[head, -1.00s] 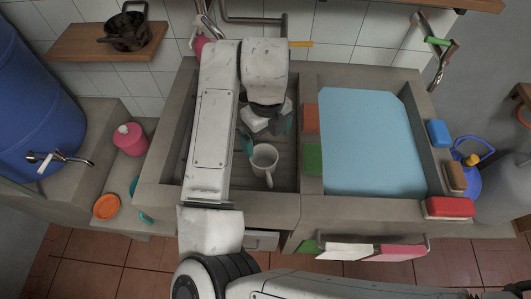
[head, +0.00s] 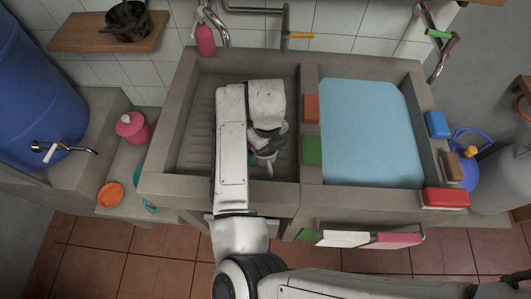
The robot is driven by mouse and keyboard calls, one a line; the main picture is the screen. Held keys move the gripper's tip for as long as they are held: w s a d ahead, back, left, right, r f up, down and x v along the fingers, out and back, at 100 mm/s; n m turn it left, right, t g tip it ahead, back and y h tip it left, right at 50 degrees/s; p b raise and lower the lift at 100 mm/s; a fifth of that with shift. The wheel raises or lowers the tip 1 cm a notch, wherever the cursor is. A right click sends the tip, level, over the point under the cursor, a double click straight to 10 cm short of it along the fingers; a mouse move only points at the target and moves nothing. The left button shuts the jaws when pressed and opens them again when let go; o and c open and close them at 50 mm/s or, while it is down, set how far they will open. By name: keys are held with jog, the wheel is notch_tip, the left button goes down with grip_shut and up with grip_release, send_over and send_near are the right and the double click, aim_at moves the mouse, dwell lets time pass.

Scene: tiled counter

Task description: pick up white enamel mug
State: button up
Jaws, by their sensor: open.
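The white enamel mug (head: 269,171) stands in the left basin of the counter, near its front right part. Only a small part of it, with its handle toward the front, shows below my gripper; the rest is hidden. My gripper (head: 264,153) is open and hangs over the mug. A teal fingertip shows at the mug's left side. I cannot tell whether the fingers touch the mug or how far down they reach.
The basin's grey walls (head: 170,135) surround the mug. To the right are a green sponge (head: 312,150), an orange-brown block (head: 311,108) and a basin filled with light blue (head: 368,135). A pink bottle (head: 205,40) stands behind. The basin's left floor is clear.

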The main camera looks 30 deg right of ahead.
jog(key=c, duration=1)
